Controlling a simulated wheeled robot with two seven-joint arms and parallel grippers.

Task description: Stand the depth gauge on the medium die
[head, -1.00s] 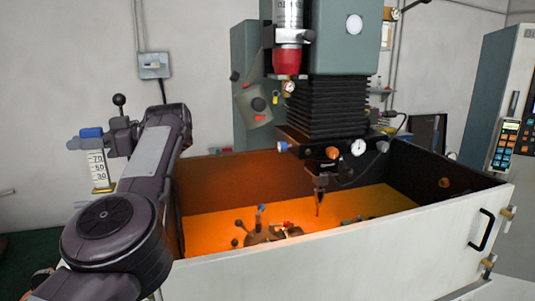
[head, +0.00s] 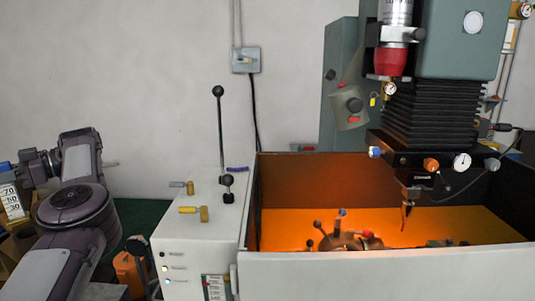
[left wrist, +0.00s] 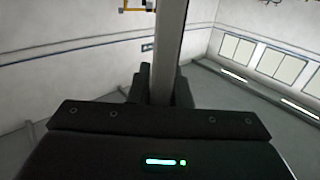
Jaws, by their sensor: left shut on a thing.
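A depth gauge (head: 12,201) with a white scale marked 70, 50 and 30 is at the left edge of the head view, partly cut off. My left gripper (head: 28,167) is beside its top, at a blue part. In the left wrist view, the dark fingers of the left gripper (left wrist: 160,85) are shut on a grey upright bar (left wrist: 168,45), which appears to be the gauge's. I cannot pick out the medium die in either view. My right gripper is not in view.
A white cabinet (head: 200,235) with a tall black-knobbed lever (head: 219,130) and brass fittings (head: 196,211) stands in the middle. An orange-lit machine tank (head: 300,240) with a knobbed chuck (head: 345,240) is to the right, under the machine head (head: 430,125). Cardboard-coloured boxes (head: 20,240) stand behind my left arm.

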